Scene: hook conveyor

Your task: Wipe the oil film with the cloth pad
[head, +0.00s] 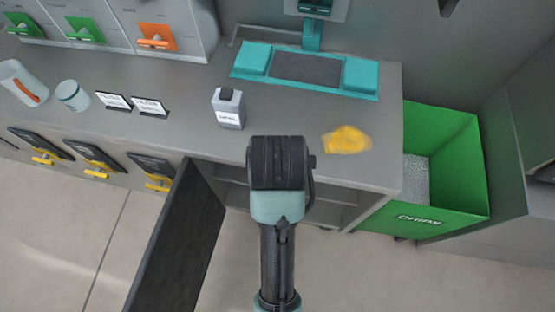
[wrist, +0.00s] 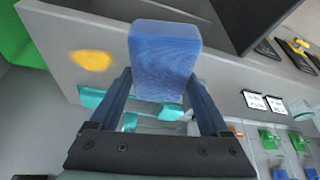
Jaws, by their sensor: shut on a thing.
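The oil film (head: 346,139) is a yellow patch on the grey bench top, near its right front part. It also shows in the wrist view (wrist: 91,60). The cloth pad (wrist: 165,60) is a blue block between the fingers of my gripper (wrist: 163,85), which is shut on it. In the head view my wrist and arm are in front of the bench, left of the oil film, and they hide the fingers and the pad. In the wrist view the pad is apart from the oil film in the picture.
A green CHIPS bin (head: 440,216) stands right of the bench (head: 190,90). A dark cabinet door (head: 178,240) hangs open in front. White cups and label cards are at the left.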

